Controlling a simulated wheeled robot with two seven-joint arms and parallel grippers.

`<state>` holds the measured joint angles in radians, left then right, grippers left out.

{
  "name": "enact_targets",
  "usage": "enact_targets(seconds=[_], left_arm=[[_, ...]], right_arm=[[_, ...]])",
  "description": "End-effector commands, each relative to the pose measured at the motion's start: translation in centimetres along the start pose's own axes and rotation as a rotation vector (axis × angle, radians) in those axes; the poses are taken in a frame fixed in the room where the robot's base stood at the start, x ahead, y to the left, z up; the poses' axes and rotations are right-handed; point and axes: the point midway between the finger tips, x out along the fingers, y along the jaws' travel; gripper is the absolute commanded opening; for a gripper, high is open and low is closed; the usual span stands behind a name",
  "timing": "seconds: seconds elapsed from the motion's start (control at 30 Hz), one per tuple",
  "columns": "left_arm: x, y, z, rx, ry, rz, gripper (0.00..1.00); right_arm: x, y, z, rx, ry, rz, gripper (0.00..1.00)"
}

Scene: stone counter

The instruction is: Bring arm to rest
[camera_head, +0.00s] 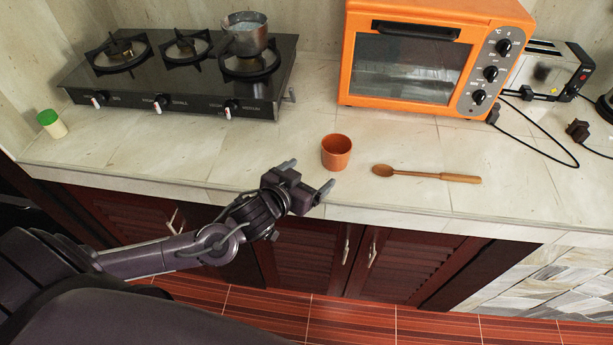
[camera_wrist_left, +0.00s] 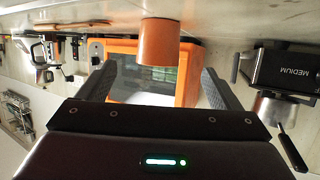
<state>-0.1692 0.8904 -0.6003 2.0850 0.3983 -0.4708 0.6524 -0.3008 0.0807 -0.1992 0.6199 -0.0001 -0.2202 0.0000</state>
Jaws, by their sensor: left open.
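My left arm comes in from the left in the head view. Its gripper (camera_head: 308,177) is open and empty at the counter's front edge, just in front of an orange cup (camera_head: 336,152). The cup stands upright on the counter, apart from the fingers. In the left wrist view, which shows the scene upside down, the cup (camera_wrist_left: 158,42) appears beyond and between the two spread fingers (camera_wrist_left: 158,84). My right gripper is in neither view.
A wooden spoon (camera_head: 426,174) lies right of the cup. An orange oven (camera_head: 437,63), a toaster (camera_head: 545,70) with cables and a gas stove (camera_head: 180,75) bearing a metal pot (camera_head: 247,38) stand behind. A green-lidded jar (camera_head: 52,124) is at the left. Cabinets (camera_head: 310,255) are below.

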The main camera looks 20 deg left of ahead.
Motion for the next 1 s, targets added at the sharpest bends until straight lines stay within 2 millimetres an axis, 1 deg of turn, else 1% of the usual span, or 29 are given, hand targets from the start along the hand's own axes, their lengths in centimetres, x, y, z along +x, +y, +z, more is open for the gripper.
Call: enact_targets(seconds=[0.13,0.6,0.67,0.73,0.87,0.93,1.0], left_arm=[[-0.6,0.1,0.0,0.0,0.0,0.001,0.86],[-0.6,0.1,0.0,-0.001,-0.001,0.001,0.86],[-0.6,0.3,0.1,-0.005,-0.009,-0.001,0.86],[-0.9,0.9,0.4,-0.014,-0.041,-0.011,0.86],[-2.3,2.8,1.6,-0.035,-0.188,-0.048,0.86],[-3.8,3.6,2.5,-0.038,-0.299,-0.064,0.86],[-5.3,4.0,3.3,-0.031,-0.404,-0.073,0.86]], right_arm=[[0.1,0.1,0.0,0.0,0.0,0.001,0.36],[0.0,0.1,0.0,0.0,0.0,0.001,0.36],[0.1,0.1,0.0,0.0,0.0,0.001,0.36],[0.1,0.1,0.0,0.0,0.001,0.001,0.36],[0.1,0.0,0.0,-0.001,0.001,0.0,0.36],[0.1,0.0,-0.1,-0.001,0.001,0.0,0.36],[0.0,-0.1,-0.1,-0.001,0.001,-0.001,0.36]])
